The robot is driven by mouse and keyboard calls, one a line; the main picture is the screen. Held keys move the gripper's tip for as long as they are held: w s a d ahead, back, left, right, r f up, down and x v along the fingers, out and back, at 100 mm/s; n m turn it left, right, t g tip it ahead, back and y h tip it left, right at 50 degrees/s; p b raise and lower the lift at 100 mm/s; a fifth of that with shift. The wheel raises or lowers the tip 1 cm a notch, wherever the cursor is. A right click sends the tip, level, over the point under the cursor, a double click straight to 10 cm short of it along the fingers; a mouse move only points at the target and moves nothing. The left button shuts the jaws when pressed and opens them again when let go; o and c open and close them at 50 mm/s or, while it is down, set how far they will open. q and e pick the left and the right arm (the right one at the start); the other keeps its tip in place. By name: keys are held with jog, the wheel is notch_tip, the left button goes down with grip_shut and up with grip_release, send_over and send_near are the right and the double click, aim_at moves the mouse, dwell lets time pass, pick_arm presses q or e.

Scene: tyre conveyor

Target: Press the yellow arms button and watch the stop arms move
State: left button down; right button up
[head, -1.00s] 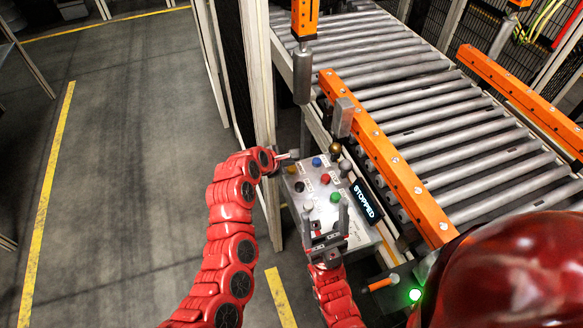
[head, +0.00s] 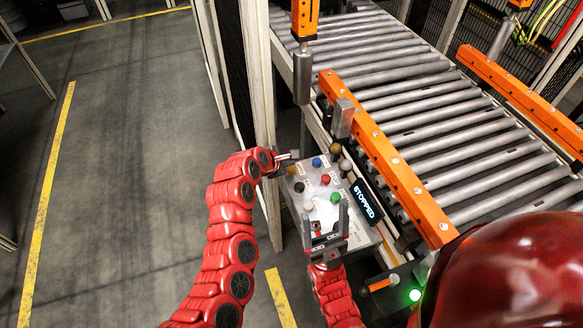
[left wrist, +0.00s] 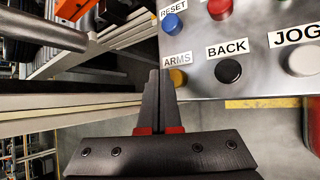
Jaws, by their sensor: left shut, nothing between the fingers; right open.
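The yellow button (left wrist: 178,77), labelled ARMS, is on the grey control panel (left wrist: 205,110) in the left wrist view. It also shows near the panel's left edge in the head view (head: 291,170). My left gripper (left wrist: 160,74) is shut and empty; its fingertips appear just left of the yellow button. Whether they touch it cannot be told. In the head view the left gripper (head: 294,155) is at the panel's upper left corner. My right gripper (head: 326,215) is open over the panel's near part. I cannot tell which parts are the stop arms.
Blue (head: 317,162), red (head: 325,179), black (head: 299,187) and green (head: 335,197) buttons share the panel. A display (head: 366,199) reads STOPPED. The roller conveyor (head: 410,105), with orange side rails (head: 390,165), lies right. A pale post (head: 258,80) stands beside the left gripper.

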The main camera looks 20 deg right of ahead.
aim_at(288, 170)
dwell(0.7)
pick_arm(q)
jog(key=shift+f, duration=0.4)
jog(key=shift+f+b, duration=0.4)
jog(key=shift+f, duration=0.1)
dwell(0.5)
dwell(0.3)
jog(key=shift+r+p, duration=0.55)
jog(key=shift+r, duration=0.35)
jog(key=shift+r+p, duration=1.45)
jog(key=shift+r, duration=1.1)
